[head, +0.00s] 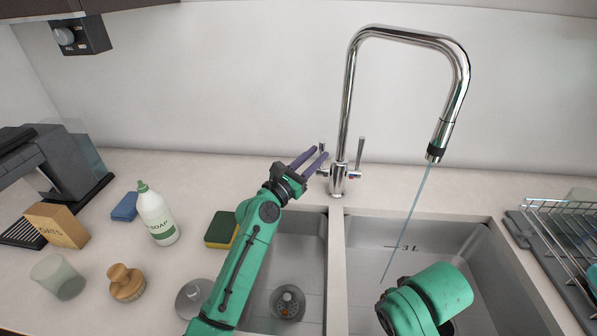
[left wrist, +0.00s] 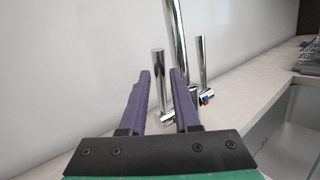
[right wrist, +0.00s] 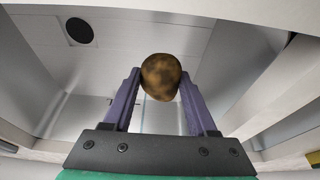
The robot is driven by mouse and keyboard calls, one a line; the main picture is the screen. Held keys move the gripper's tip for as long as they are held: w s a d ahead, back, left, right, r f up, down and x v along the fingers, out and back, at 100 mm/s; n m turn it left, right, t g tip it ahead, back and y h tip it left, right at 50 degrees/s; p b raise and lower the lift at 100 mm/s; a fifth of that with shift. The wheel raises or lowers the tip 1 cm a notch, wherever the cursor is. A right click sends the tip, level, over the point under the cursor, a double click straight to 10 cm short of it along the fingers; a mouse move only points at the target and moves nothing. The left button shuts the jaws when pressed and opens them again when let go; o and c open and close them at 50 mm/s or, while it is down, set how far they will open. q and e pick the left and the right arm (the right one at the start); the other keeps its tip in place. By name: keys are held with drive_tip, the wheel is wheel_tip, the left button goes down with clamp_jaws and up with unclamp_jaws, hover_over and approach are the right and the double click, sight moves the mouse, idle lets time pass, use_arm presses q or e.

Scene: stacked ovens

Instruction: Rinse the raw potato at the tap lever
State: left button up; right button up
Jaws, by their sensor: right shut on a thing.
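The tap (head: 347,110) arches over the right basin, and a thin water stream (head: 408,215) runs from its spout. A short chrome lever (left wrist: 158,75) stands at the tap base's left side. My left gripper (head: 315,157) is open, its purple fingers at that lever; in the left wrist view the lever shows between them, but contact is unclear. A second lever (head: 360,152) stands at the right side. My right gripper (right wrist: 160,85) is shut on the brown, mottled raw potato (right wrist: 160,76). My right arm hides the potato in the head view; whether water touches it is unclear.
The left basin with its drain (head: 288,303) lies beside the right basin (head: 455,235). A sponge (head: 220,230), soap bottle (head: 157,215), brush (head: 126,283) and glass (head: 58,277) stand on the left counter. A dish rack (head: 565,235) is at the right.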

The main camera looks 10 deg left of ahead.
use_arm(q)
drive_tip(key=b+v, duration=0.1)
drive_tip(key=v, duration=0.7)
drive_tip(key=shift+s+a, duration=0.25)
drive_tip(key=shift+s, duration=0.1)
